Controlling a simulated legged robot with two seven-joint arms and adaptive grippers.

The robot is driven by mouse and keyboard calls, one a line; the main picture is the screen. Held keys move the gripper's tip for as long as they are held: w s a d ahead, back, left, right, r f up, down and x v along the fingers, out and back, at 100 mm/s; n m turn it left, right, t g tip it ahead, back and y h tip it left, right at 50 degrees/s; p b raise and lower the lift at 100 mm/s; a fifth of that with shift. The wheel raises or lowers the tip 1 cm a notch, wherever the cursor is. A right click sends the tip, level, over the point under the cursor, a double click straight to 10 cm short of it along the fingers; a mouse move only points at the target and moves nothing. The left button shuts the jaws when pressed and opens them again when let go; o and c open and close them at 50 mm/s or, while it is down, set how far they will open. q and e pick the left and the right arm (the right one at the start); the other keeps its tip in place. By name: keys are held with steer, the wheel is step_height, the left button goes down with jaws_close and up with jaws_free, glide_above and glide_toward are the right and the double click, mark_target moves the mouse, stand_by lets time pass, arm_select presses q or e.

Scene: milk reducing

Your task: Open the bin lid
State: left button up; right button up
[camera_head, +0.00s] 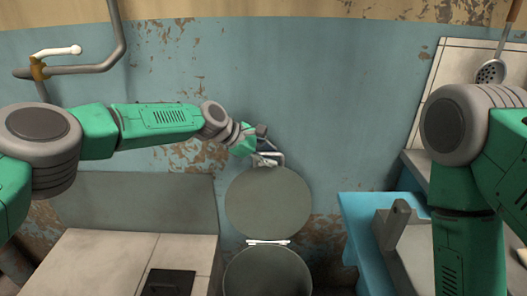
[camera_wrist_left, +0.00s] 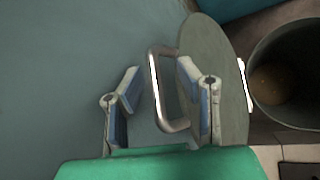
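The round grey-green bin lid (camera_head: 268,203) stands raised behind the bin (camera_head: 266,272), whose mouth is uncovered. A pale hinge joins the two. The lid's metal handle (camera_wrist_left: 156,80) is at its upper edge. My left gripper (camera_head: 266,150) is at the handle. In the left wrist view its two fingers (camera_wrist_left: 158,76) are apart, with the handle between them; the gap on the left finger's side is clear. The bin's dark inside (camera_wrist_left: 292,75) shows at the right there. My right arm is at the right of the head view; its gripper is out of sight.
A worn blue wall stands close behind the lid. A tiled counter (camera_head: 105,262) is left of the bin, and a blue-edged table (camera_head: 358,232) is at the right. A pipe and a white-handled tap (camera_head: 57,50) are at upper left.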

arm_select(q)
steer(key=v, duration=1.2)
